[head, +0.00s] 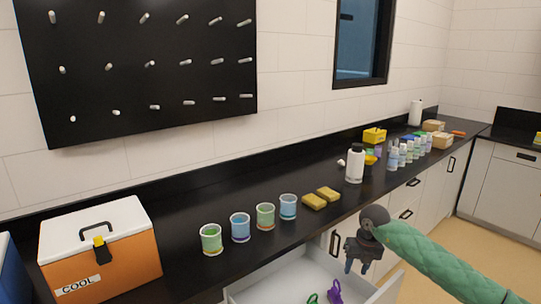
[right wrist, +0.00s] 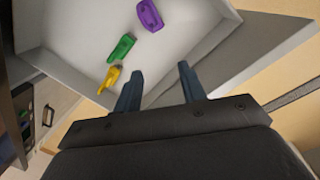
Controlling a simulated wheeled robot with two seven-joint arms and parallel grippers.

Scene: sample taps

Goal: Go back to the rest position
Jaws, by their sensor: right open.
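My right gripper (head: 357,266) is in the lower right of the head view, in front of the counter and beside the open drawer. In the right wrist view its two fingers (right wrist: 160,88) are apart with nothing between them. The fingers point toward the edge of the white drawer (right wrist: 75,35), which also shows in the head view (head: 275,280). My left gripper is not in view.
The drawer holds a purple item (right wrist: 150,15), a green item (right wrist: 122,48) and a yellow item (right wrist: 108,80). The black counter (head: 190,275) bears an orange cooler (head: 135,262), several cups (head: 240,228), sponges (head: 314,202) and bottles (head: 355,167). A black pegboard (head: 130,75) hangs above.

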